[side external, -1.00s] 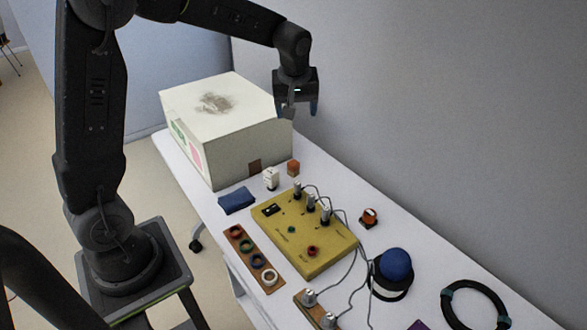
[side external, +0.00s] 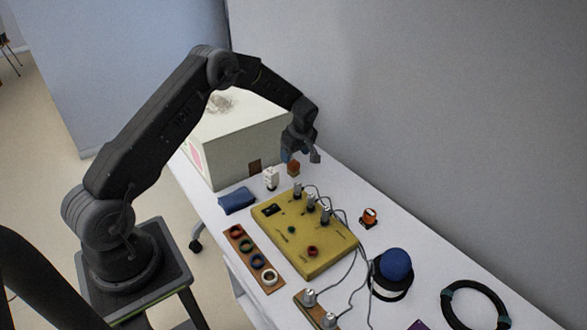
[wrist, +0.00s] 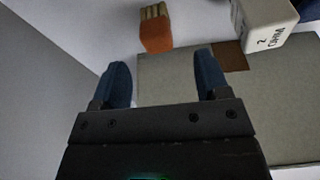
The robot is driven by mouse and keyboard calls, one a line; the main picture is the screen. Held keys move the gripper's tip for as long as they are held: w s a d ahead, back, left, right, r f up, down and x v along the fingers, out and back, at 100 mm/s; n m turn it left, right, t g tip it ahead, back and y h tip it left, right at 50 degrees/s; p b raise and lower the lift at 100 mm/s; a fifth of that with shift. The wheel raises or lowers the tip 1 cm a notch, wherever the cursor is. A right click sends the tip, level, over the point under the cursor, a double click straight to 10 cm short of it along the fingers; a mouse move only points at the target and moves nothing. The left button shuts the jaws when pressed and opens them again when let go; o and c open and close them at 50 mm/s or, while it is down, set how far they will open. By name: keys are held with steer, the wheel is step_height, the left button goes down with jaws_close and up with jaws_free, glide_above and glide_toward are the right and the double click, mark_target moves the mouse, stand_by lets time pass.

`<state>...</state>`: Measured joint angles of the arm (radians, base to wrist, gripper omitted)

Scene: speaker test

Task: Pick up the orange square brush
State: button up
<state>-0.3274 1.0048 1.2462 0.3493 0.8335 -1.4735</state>
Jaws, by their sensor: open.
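The orange square brush (side external: 293,169) stands on the white table near the front right corner of the big white box. In the wrist view the brush (wrist: 156,33) shows an orange block with tan bristle-like ends, above and between my fingertips. My gripper (side external: 301,158) is open and empty, just above and close to the brush. In the wrist view my gripper (wrist: 165,75) has its two blue fingertips wide apart, with the brush beyond them.
A white block marked OHM (wrist: 268,22) stands close beside the brush. The white box (side external: 235,150) is behind. A yellow panel (side external: 305,235) with knobs and cables lies in front. A dark blue cloth-like item (side external: 237,201) lies left. The wall runs along the right.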

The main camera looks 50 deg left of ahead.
mark_target(294, 162)
steer(key=x, duration=0.7)
steer(key=shift+w+f, duration=0.1)
steer(key=shift+w, duration=0.1)
steer(key=c, duration=1.1)
